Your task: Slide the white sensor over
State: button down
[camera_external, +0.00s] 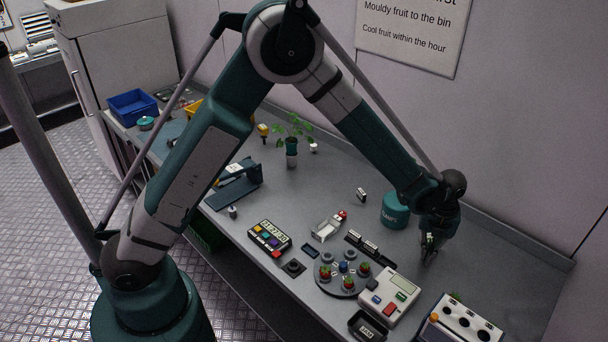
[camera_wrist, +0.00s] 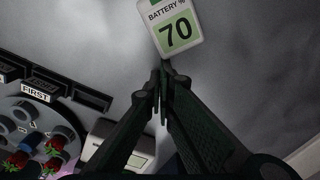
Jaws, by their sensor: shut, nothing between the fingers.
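My gripper (camera_external: 430,257) is low over the right part of the grey bench, beyond the white device with a green screen. In the wrist view its fingers (camera_wrist: 161,82) are shut together with nothing between them. A white piece with a green panel reading "BATTERY % 70" (camera_wrist: 172,27) shows just beyond the fingertips, its top cut off. I cannot tell what it rests on, or whether it is the white sensor. A small white-and-dark item (camera_external: 361,195) stands farther back on the bench. Nothing in view is labelled as a sensor.
A round tray with berries (camera_external: 322,284) and a dark slotted rack (camera_external: 355,241) lie left of my gripper. The white device (camera_external: 375,312) is nearer the front. A teal canister (camera_external: 396,212) stands close by. Bare bench (camera_external: 480,255) lies to the right.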

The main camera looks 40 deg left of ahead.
jog(key=shift+a, duration=0.1)
jog(key=shift+w+a+b, duration=0.3)
jog(key=shift+w, duration=0.35)
jog(key=shift+w+a+b, duration=0.25)
jog(key=shift+w+a, duration=0.05)
jog(key=shift+w, duration=0.45)
jog(key=shift+s+d, duration=0.2)
jog(key=shift+s, duration=0.2)
jog(key=s, duration=0.1)
jog(key=s+d+b, duration=0.1)
jog(key=shift+s+d, duration=0.15)
jog(key=shift+s, duration=0.2)
notch_tip(320, 180, up, 10)
